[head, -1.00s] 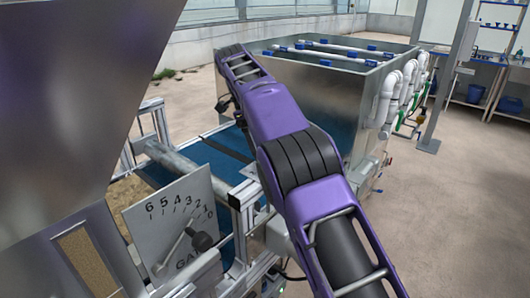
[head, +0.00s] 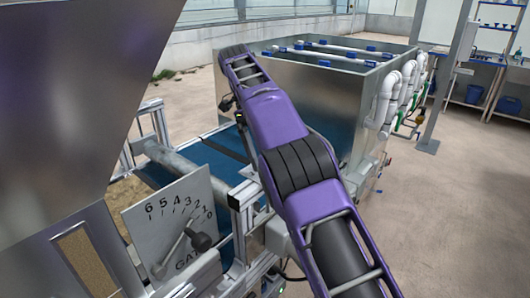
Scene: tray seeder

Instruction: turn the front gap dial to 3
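The gap dial is a grey plate (head: 146,233) on the machine at lower left. It carries the numerals 6 down to 0 from left to right and lettering starting "GA", partly covered. Its lever has a black knob (head: 201,242) and slants up to the right from a pivot low on the plate. The lever points toward the low-number end, around 2 to 0; the exact mark is hard to read. No second dial shows, so I cannot tell front from rear. My purple arm crosses the picture right of the dial.
A large metal hopper wall (head: 60,110) fills the left. A blue belt (head: 215,158) and a roller (head: 172,158) lie behind the dial. A metal tank (head: 340,95) with white pipes (head: 388,95) stands behind my arm. The floor at right is open.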

